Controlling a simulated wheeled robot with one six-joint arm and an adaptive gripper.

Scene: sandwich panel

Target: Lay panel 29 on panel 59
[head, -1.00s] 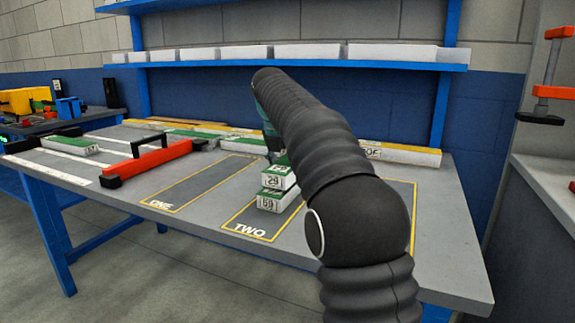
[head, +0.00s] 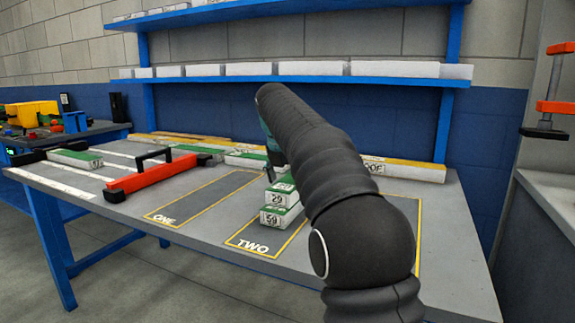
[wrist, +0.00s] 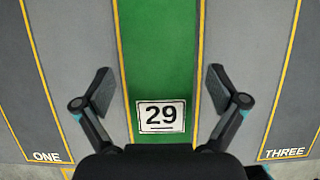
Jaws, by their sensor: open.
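Panel 29 (head: 279,198), green on top with a white end, lies flat on panel 59 (head: 272,218) in the bay marked TWO. Their numbered ends are nearly in line, facing the table's front. In the wrist view panel 29 (wrist: 158,55) runs straight up the middle and covers panel 59. My gripper (wrist: 160,88) is open, with one finger on each side of panel 29 and clear room between them and its edges. In the head view my arm hides most of the gripper and the far part of the stack.
Bay ONE (head: 205,195) is empty left of the stack; bay THREE (wrist: 285,90) looks bare in the wrist view. A red-orange tool with a black handle (head: 150,178) lies left. More panels and a long yellow-edged ROOF piece (head: 405,170) lie along the back, under a blue shelf (head: 300,79).

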